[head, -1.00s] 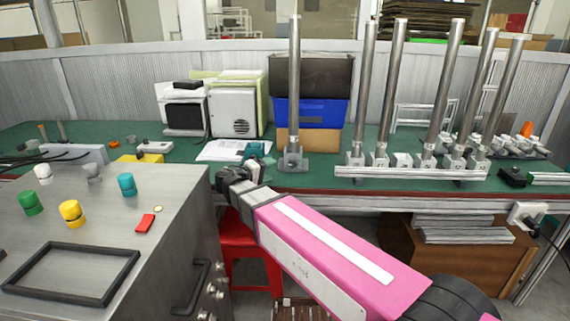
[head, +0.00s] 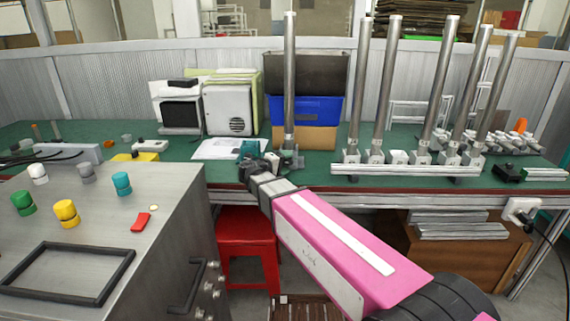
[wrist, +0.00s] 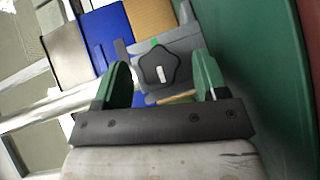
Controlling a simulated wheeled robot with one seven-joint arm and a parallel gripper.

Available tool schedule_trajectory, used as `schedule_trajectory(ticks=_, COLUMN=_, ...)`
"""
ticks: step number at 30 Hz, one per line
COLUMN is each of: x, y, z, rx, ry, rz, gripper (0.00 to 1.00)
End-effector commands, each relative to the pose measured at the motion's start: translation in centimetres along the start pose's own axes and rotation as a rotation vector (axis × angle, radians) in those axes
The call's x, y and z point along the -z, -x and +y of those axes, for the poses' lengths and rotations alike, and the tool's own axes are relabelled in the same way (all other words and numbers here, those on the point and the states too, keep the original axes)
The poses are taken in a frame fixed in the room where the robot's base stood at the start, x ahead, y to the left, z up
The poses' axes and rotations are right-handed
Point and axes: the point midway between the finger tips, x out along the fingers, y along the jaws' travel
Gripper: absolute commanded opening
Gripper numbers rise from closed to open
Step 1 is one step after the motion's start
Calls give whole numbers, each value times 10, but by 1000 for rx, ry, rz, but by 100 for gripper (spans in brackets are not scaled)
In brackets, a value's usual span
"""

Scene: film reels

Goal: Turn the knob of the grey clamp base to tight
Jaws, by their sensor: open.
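The grey clamp base (head: 291,160) stands on the green bench with a tall metal post (head: 290,85) rising from it. In the wrist view the base (wrist: 185,47) carries a black star-shaped knob (wrist: 153,75) with a white mark on its lower part. A green mark (wrist: 154,42) shows on the base above the knob, and a yellowish mark (wrist: 178,97) below it. My gripper (wrist: 162,66) is open, its green fingers on either side of the knob with a gap to each. In the head view my gripper (head: 268,160) is beside the base and partly hides it.
Several more posts stand on a white rail (head: 405,170) to the right. A blue bin (head: 307,108) and a white box (head: 229,109) are behind. A steel cabinet (head: 175,200) with colored caps is at left. A red stool (head: 247,250) stands below the bench.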

Motion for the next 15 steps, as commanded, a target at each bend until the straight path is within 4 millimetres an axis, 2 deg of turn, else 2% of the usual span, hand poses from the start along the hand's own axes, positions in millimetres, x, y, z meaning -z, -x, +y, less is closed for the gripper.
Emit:
schedule_trajectory(ticks=6, x=0, y=0, z=0, rx=0, ry=0, rz=1, gripper=66)
schedule_trajectory(ticks=8, x=0, y=0, z=0, rx=0, ry=0, rz=0, gripper=47)
schedule_trajectory(ticks=9, x=0, y=0, z=0, rx=0, ry=0, rz=0, gripper=34)
schedule_trajectory(ticks=11, x=0, y=0, z=0, rx=0, ry=0, rz=0, gripper=17)
schedule_trajectory(ticks=15, x=0, y=0, z=0, rx=1, ry=-1, rz=0, gripper=17)
